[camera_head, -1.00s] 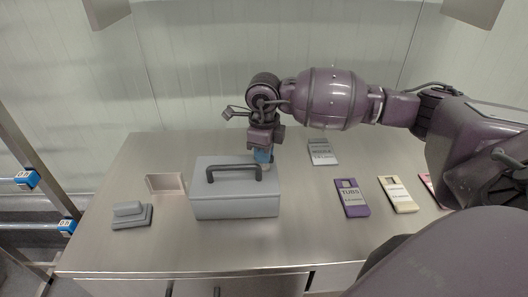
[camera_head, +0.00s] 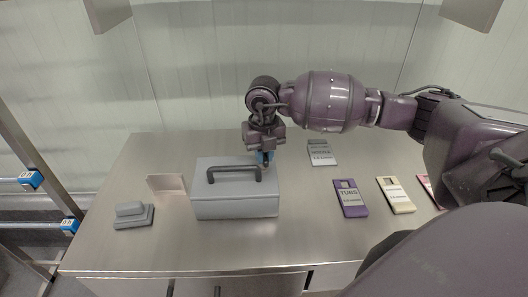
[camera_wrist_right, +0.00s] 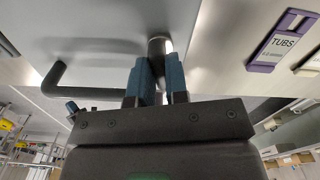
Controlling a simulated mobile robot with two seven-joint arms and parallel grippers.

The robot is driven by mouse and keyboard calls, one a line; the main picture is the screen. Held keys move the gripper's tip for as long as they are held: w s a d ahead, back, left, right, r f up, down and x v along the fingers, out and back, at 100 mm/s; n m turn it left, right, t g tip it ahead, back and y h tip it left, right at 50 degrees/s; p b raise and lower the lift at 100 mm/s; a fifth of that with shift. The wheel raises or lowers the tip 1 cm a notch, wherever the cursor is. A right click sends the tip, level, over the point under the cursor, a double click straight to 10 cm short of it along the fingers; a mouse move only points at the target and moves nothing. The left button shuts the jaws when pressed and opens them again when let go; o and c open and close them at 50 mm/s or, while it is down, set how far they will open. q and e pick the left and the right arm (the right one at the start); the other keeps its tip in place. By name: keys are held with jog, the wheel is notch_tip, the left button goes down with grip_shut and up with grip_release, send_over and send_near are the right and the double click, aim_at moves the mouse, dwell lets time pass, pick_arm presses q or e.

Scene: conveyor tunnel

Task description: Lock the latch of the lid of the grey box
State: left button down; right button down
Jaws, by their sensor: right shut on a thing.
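The grey box (camera_head: 235,207) stands on the metal table with its lid (camera_head: 215,187) down. The lid has a dark bar handle (camera_head: 233,168), which shows at the left in the right wrist view (camera_wrist_right: 85,92). In the head view the fingers hide the latch. My left gripper is not in view.
Purple (camera_head: 350,198), cream (camera_head: 396,195) and grey (camera_head: 320,152) tags lie to the right of the box. A grey stepped block (camera_head: 133,214) and a pale plate (camera_head: 166,188) are to its left. The table front is clear.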

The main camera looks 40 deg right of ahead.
jog(key=shift+m, duration=1.6)
jog(key=c, duration=1.1)
grip_release()
notch_tip(320, 180, up, 11)
jog(key=shift+f, duration=0.1)
